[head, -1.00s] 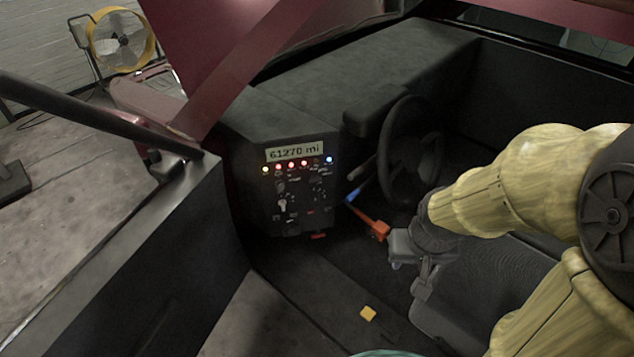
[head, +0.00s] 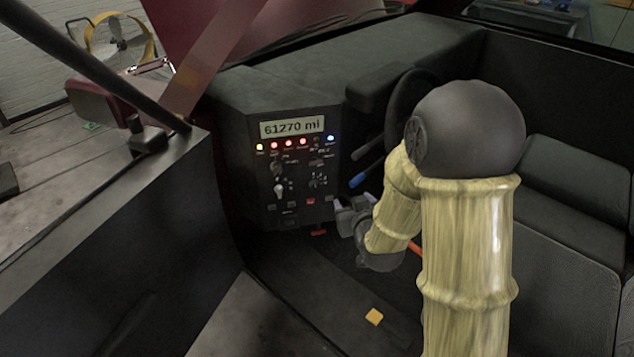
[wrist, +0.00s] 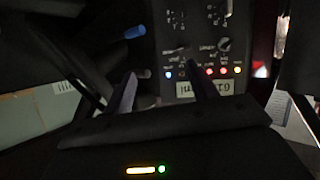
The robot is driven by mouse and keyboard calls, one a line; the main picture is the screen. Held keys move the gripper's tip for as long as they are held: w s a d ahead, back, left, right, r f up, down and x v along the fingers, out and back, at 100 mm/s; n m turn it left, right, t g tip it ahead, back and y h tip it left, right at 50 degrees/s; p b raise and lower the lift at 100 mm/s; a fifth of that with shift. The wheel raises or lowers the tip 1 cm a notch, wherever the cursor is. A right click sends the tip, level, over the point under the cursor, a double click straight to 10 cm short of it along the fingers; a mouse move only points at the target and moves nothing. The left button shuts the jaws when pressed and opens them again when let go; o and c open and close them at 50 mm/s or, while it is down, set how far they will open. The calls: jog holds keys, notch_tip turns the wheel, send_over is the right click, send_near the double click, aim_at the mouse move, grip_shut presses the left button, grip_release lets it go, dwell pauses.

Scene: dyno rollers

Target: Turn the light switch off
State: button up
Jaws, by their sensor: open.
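The dashboard panel (head: 288,218) carries several small knobs and toggles below a row of lit lamps; the labels are too small to tell which is the light switch. A pale lever (head: 279,189) shows on its left side, and a knob (head: 278,167) above it. My gripper (head: 346,212) is at the panel's lower right corner, empty; its contact with the panel cannot be told. In the wrist view the two fingers of my gripper (wrist: 161,78) are spread apart, with the upside-down panel (wrist: 185,32) and its lamps beyond them. Nothing is between the fingers.
A blue-tipped lever (head: 358,180) sticks out right of the panel, beside the steering wheel (head: 398,100). An orange-red lever (head: 415,247) is partly hidden behind my arm. The seat (head: 570,235) lies to the right. A door (head: 110,240) bounds the left; the floor before the panel is open.

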jog(key=w+a+f+n+t+y+b, duration=0.1)
jog(key=a+f+t+y+b, duration=0.1)
jog(key=a+f+t+b, duration=0.1)
jog(key=shift+w+a+f+n+t+b, duration=0.15)
jog(key=shift+a+f+n+t+b, duration=0.2)
jog(key=shift+a+b, duration=0.45)
jog(key=shift+a, duration=0.15)
jog(key=p, duration=0.1)
send_near(316, 165)
jog(key=x, duration=0.9)
jog(key=shift+w, duration=0.2)
jog(key=shift+r, duration=0.1)
jog(key=c, duration=1)
